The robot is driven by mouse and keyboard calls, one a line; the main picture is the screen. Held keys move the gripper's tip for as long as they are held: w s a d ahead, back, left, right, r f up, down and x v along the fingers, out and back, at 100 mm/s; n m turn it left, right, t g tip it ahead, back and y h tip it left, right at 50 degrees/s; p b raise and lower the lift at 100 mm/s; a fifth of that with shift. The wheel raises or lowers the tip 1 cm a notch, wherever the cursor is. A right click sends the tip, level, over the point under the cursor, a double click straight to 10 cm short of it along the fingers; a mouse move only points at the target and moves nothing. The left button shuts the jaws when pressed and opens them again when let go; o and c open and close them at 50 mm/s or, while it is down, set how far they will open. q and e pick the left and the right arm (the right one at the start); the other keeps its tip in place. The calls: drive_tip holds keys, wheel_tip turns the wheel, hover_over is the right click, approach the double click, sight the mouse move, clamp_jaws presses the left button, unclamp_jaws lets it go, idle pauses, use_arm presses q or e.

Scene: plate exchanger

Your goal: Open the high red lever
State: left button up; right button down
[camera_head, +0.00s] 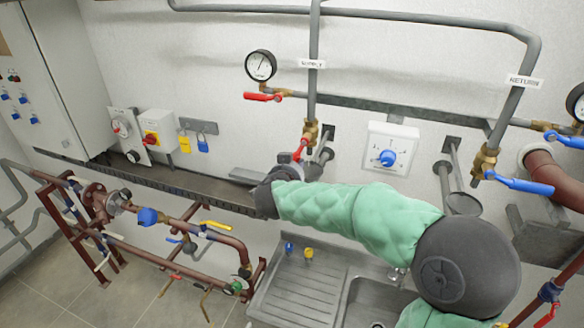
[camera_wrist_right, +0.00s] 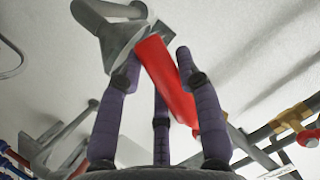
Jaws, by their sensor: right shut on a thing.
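A red lever (camera_head: 300,149) sits on the brass valve (camera_head: 310,130) of the vertical pipe labelled SUPPLY. My right gripper (camera_head: 287,167), at the end of the green-sleeved arm, is at this lever, and the arm hides part of it. In the right wrist view the red lever (camera_wrist_right: 168,82) runs slanted between the purple-grey fingers of my right gripper (camera_wrist_right: 155,85), which is shut on it. Another red lever (camera_head: 262,97) lies roughly level by the pressure gauge (camera_head: 260,66), higher on the wall. My left gripper is not in view.
A white box with a blue knob (camera_head: 387,158) is right of the supply pipe. A blue lever (camera_head: 518,183) is on the return pipe. A sink (camera_head: 375,300) lies below my arm. Red-brown pipework (camera_head: 150,235) stands at left.

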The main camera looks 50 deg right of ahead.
drive_tip(key=shift+f, duration=0.15)
drive_tip(key=c, duration=0.8)
unclamp_jaws()
drive_tip(key=v, duration=1.2)
